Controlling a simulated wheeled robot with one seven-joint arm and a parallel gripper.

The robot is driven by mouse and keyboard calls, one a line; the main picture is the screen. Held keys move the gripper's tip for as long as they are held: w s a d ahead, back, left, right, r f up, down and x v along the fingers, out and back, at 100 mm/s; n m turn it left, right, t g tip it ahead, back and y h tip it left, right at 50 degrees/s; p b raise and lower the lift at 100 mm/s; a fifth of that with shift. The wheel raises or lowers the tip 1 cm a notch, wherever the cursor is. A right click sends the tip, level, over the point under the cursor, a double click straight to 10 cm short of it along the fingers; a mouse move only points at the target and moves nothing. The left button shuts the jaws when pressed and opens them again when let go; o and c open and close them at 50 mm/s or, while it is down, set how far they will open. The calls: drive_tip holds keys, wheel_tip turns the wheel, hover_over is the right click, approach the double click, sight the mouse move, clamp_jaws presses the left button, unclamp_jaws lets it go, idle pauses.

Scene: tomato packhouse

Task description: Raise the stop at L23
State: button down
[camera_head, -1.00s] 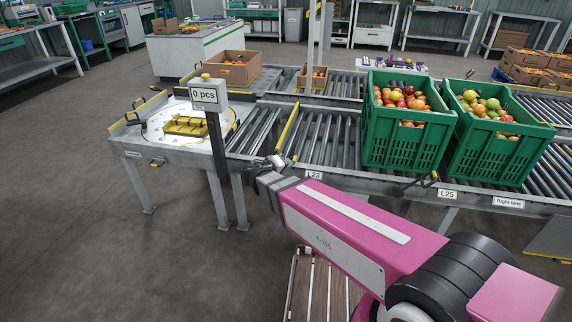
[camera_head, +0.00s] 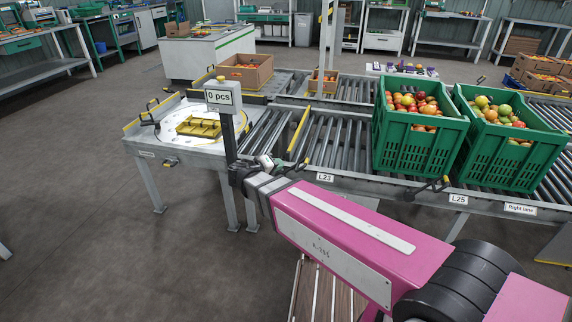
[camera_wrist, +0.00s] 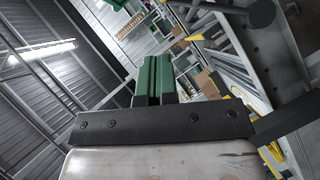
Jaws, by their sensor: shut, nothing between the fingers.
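The L23 label (camera_head: 325,177) is on the near rail of the roller conveyor. A yellow bar (camera_head: 298,131) lies across the rollers just left of and behind it. A small dark handle with a yellow tip (camera_head: 304,163) is at the rail beside the label; I cannot tell the stop's position from it.
The scale display (camera_head: 222,97) reads "0 pcs" on a dark post close to my gripper. Green crates of tomatoes (camera_head: 405,150) (camera_head: 500,160) stand on the rollers to the right, with another dark handle (camera_head: 432,187) near L25 (camera_head: 458,199).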

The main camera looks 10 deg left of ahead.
drive_tip(key=shift+v, duration=1.3)
drive_tip(key=d+f+m+g+y, duration=0.2)
drive_tip(key=d+f+g+y, duration=0.1)
drive_tip(key=d, duration=0.9)
drive_tip(key=d+f+m+g+y, duration=0.2)
drive_tip(key=d+f+g, duration=0.3)
drive_tip(key=d, duration=0.8)
drive_tip(key=d+f+m+g+y, duration=0.2)
drive_tip(key=d+f+g+y, duration=0.1)
drive_tip(key=d, duration=1)
drive_tip(key=shift+s+d+f+g+y, duration=0.25)
drive_tip(key=shift+s+f+g+y, duration=0.1)
drive_tip(key=shift+f+g, duration=0.3)
